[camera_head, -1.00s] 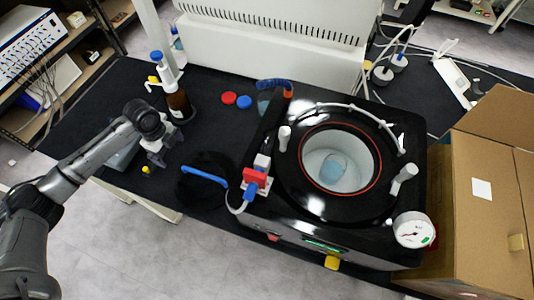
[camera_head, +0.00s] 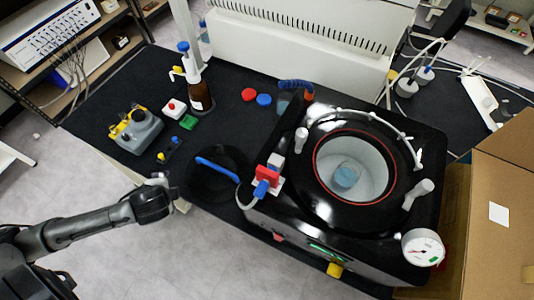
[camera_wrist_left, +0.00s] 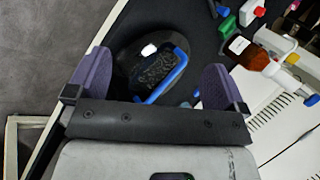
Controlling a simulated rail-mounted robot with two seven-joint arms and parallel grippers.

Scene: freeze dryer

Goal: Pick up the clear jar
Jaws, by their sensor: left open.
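A clear jar with pale blue contents (camera_head: 346,176) stands inside the round white chamber of the black freeze dryer (camera_head: 312,208). My left gripper (camera_head: 163,180) is at the front edge of the table, well left of the chamber and beside a black round lid (camera_head: 211,184) with a blue handle (camera_head: 216,167). In the left wrist view the two purple fingers (camera_wrist_left: 155,83) are spread wide and empty. The lid (camera_wrist_left: 128,55) and blue handle (camera_wrist_left: 167,80) show beyond and between them. I do not make out the jar in that view. My right gripper is not in view.
Red and white blocks with a blue plug (camera_head: 267,178) sit at the dryer's left edge. A brown bottle (camera_head: 201,95), red and blue caps (camera_head: 256,97) and a grey-yellow device (camera_head: 136,130) stand on the table. A cardboard box (camera_head: 490,220) is at the right.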

